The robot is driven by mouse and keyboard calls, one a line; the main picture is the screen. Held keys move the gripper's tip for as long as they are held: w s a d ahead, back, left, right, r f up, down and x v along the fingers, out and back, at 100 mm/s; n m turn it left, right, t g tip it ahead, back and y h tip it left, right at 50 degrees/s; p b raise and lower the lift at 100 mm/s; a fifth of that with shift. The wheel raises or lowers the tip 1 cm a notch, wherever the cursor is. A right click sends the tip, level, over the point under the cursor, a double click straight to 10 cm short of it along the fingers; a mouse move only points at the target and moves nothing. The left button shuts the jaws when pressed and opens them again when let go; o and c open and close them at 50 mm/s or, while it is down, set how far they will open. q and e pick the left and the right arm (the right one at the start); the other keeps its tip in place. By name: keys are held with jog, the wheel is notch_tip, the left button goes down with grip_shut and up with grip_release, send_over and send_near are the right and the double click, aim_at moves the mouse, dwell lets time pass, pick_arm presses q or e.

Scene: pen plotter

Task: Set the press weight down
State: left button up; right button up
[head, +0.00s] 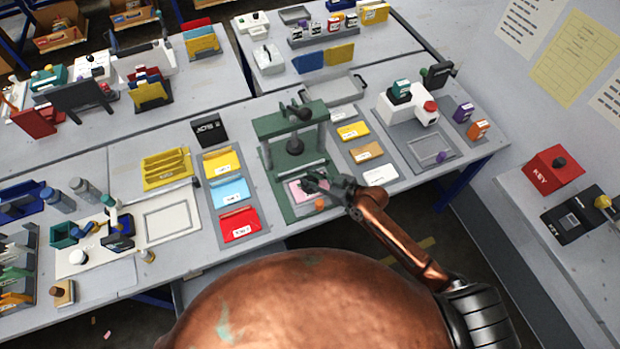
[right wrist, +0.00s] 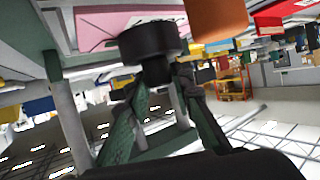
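The press weight is a black disc with a narrower neck (right wrist: 150,42) in the right wrist view. My right gripper (right wrist: 165,82) has its two green fingers closed around the neck. In the head view my right gripper (head: 328,187) reaches in from the right, low over the green press bed. A pink sheet (head: 294,189) lies on the bed under the weight; it also shows in the right wrist view (right wrist: 95,25). I cannot tell whether the disc touches the sheet. A small orange piece (head: 319,204) sits beside the sheet. My left gripper is not in view.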

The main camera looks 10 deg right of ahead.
jog(key=o, duration=0.4)
jog(key=shift+c, duration=0.2)
jog(key=shift+r, duration=0.15)
jog(key=v, duration=1.2)
